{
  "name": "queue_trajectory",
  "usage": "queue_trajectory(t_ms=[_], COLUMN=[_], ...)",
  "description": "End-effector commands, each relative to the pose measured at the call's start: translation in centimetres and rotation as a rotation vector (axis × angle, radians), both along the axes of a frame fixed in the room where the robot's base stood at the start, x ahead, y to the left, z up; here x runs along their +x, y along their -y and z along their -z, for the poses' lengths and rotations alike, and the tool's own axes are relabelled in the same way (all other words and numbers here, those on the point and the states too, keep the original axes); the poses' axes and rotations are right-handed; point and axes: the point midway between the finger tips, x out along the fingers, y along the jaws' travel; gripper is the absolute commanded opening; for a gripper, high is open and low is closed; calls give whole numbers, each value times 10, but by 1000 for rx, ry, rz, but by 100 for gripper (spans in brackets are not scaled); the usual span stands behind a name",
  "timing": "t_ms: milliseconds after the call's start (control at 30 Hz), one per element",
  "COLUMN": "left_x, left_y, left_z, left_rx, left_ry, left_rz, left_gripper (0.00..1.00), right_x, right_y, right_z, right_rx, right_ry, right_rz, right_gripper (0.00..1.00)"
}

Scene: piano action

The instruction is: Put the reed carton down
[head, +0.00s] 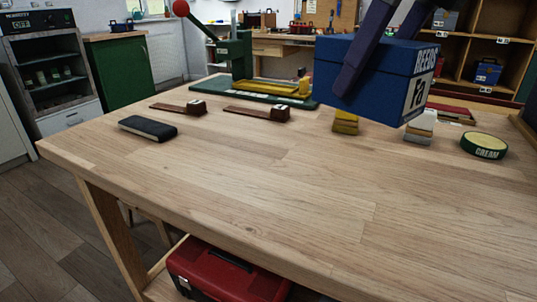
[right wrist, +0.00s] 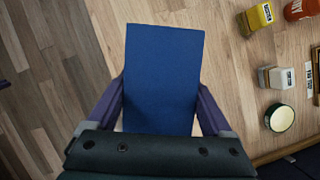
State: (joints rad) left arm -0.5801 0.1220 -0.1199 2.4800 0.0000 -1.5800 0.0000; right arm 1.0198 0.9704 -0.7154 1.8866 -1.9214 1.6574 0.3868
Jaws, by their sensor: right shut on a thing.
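The reed carton (head: 388,88) is a blue box with "REEDS" and "Fa" on a pale label on its right face. It is held up at the right of the head view, above the wooden bench top (head: 250,180). My right gripper (head: 352,75) has its dark purple fingers shut on it. In the right wrist view the carton (right wrist: 162,75) shows its plain blue face between the two fingers (right wrist: 162,105). The carton hides part of the bench behind it. My left gripper is in neither view.
A black block (head: 147,129) and two brown wooden pieces (head: 180,107) lie at the left. A green press (head: 235,60) stands behind. A yellow block (head: 345,124), a white block (head: 420,130) and a round green CREAM tin (head: 484,146) stand at the right. The front middle is clear.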

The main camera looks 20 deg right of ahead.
Motion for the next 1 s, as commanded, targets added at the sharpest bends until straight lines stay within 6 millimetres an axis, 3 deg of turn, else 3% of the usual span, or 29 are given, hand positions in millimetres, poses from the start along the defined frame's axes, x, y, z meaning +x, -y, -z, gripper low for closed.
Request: queue_trajectory(t_ms=[33,100,300,800,1000], left_x=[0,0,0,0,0], left_y=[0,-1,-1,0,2], left_z=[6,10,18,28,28], left_rx=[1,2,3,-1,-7], left_ry=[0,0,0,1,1], left_rz=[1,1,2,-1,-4], left_gripper=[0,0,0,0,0], right_x=[-2,-1,-1,0,0], right_y=[0,0,0,0,0], right_z=[20,41,92,154,155], right_rx=[-1,0,0,1,2], right_ry=[-6,-6,-3,1,3], right_rz=[0,-1,-3,-3,-4], right_gripper=[5,5,5,5,5])
